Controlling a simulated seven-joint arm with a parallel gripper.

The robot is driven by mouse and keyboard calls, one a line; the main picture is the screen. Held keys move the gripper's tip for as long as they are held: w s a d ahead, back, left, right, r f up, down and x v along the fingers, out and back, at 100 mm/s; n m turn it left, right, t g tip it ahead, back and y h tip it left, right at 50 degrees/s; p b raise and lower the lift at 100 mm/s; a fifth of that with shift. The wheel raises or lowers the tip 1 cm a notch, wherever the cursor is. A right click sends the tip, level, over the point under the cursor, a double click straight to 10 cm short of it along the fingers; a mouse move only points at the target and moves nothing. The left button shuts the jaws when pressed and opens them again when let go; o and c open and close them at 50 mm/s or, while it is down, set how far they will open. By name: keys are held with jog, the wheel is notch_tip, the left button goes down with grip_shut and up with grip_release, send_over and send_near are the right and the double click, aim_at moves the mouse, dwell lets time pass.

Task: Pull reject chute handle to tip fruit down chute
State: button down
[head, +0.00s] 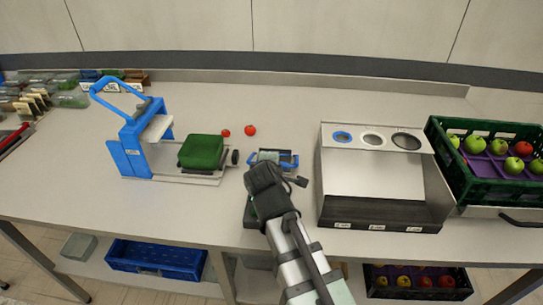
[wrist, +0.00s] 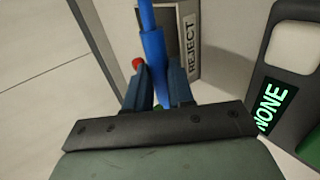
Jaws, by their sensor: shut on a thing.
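The reject chute (wrist: 180,15) shows in the wrist view as a pale tray part with a REJECT label. Its blue handle (wrist: 151,45) runs down between the blue fingers of my gripper (wrist: 156,75), which is shut on it. In the head view the chute (head: 272,157) is a small tray with blue edges on the bench, just beyond my gripper (head: 262,172). My wrist hides the fingertips and the near part of the chute there. I cannot tell whether fruit lies in the chute.
A blue-framed press with a green block (head: 201,151) stands left. Two small red fruits (head: 250,129) lie on the bench behind. A metal sizing box (head: 370,174) and a green crate of apples (head: 436,152) stand right. A display (wrist: 271,107) reads NONE.

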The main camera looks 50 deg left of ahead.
jog(key=shift+s+d+f, duration=0.2)
jog(key=shift+d+f, duration=0.05)
jog(key=shift+f, duration=0.35)
jog(key=c, duration=0.9)
grip_release()
jog(key=shift+c, duration=0.2)
jog(key=shift+v, duration=3.8)
jog(key=shift+a, duration=0.1)
jog(key=shift+w, duration=0.1)
